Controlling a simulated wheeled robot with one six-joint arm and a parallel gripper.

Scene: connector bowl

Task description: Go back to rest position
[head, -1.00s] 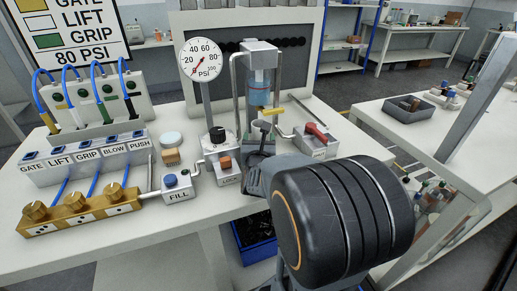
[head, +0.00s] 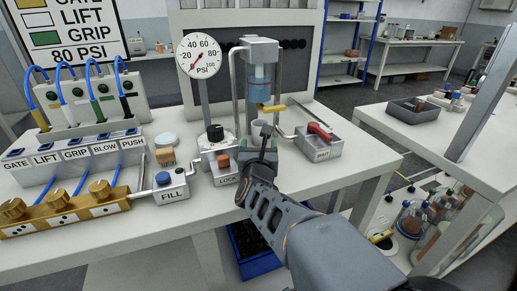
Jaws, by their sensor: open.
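My gripper (head: 265,137) is in the head view at the front middle of the white table (head: 345,175), in front of the clear blue cylinder (head: 260,88) on its stand. It is open, and I see nothing between its fingers. My forearm runs from it toward the lower right. A small white cup-like piece (head: 259,130) stands under the cylinder, partly hidden behind the gripper. A yellow lever (head: 274,108) sticks out below the cylinder.
A box with a red lever (head: 318,142) stands right of the gripper, and the LUCK box (head: 223,170) stands left. The pressure gauge (head: 199,55) rises behind. A side table (head: 450,150) with a grey tray (head: 415,110) is at the right. A blue bin (head: 254,249) is below.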

